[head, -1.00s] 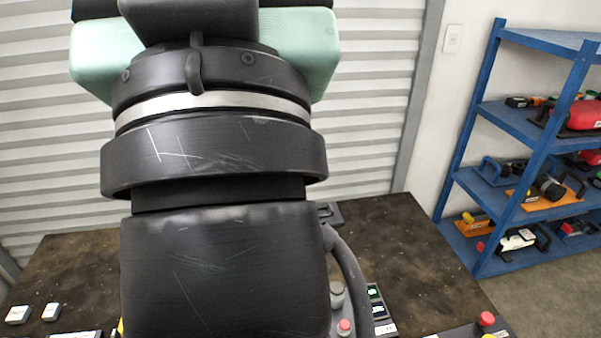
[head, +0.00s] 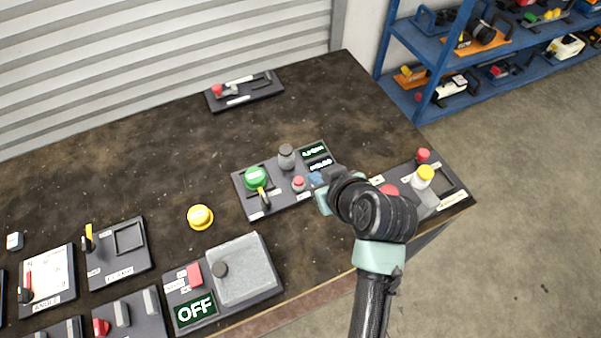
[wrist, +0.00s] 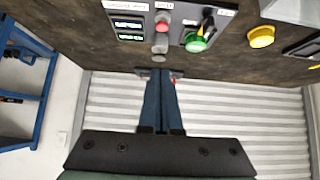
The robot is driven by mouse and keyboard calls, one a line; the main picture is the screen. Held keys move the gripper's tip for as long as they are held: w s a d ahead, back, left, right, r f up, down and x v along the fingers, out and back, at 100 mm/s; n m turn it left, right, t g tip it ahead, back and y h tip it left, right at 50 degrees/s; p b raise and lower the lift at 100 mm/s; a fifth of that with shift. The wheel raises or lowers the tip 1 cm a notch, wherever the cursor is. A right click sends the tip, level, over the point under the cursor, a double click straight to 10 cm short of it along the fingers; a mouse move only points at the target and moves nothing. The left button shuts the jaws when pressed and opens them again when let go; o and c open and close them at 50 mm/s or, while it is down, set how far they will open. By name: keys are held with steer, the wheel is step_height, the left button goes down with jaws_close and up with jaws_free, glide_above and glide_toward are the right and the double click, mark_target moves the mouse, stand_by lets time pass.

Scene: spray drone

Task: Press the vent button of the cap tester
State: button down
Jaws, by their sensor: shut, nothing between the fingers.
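The panel that looks like the cap tester (head: 281,203) lies on the dark bench in the middle of the head view. It carries a green round cap (head: 256,178), a small lever, a grey knob (head: 286,157), two lit displays (head: 317,159) and a red button (head: 298,184). Its labels are too small to read. My gripper (head: 317,180) is just right of the red button in the head view; contact cannot be told. In the wrist view my shut, empty fingers (wrist: 161,74) point toward the grey knob (wrist: 159,47) and red button (wrist: 161,27).
Right of my gripper is a panel (head: 455,196) with red and yellow buttons. A yellow button (head: 200,217) and an OFF panel (head: 270,287) lie to the left and front. A tool tray (head: 262,92) is behind. Bare bench (head: 170,150) lies back left. Blue shelves (head: 400,98) stand beyond.

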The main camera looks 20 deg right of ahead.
steer(key=shift+f, duration=0.15)
glide_above(297, 177)
steer(key=s, duration=0.3)
step_height(297, 177, down, 7)
step_height(297, 177, down, 3)
steer(key=shift+w+f, duration=0.1)
steer(key=shift+f, duration=0.4)
